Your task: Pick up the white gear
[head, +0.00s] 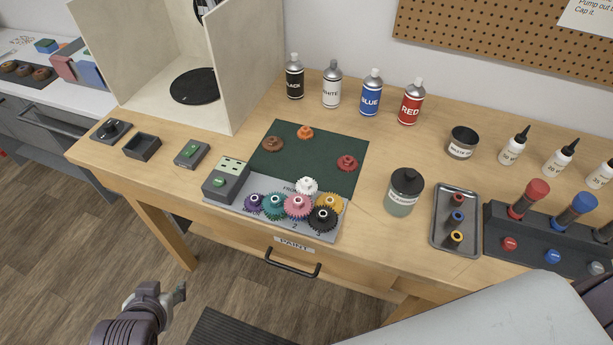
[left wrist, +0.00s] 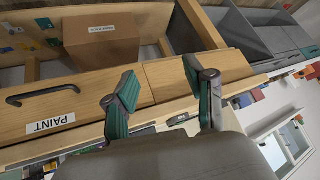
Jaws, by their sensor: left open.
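The white gear (head: 307,186) sits on the grey gear plate (head: 232,207) on the workbench. It is at the back of a cluster with a purple, a teal, a pink, a yellow and a black gear, close behind the pink gear (head: 297,206). My left gripper (head: 172,294) is open and empty, low in front of the bench and well to the left of the gears. In the left wrist view its open fingers (left wrist: 160,95) show before the bench front, and the white gear cannot be made out there. My right gripper is not in view.
A green mat (head: 322,151) behind the plate holds a brown, an orange and a red gear. Spray cans (head: 331,86) stand behind it; a jar (head: 404,191) and metal tray (head: 441,238) stand right. The PAINT drawer handle (head: 292,267) juts out in front.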

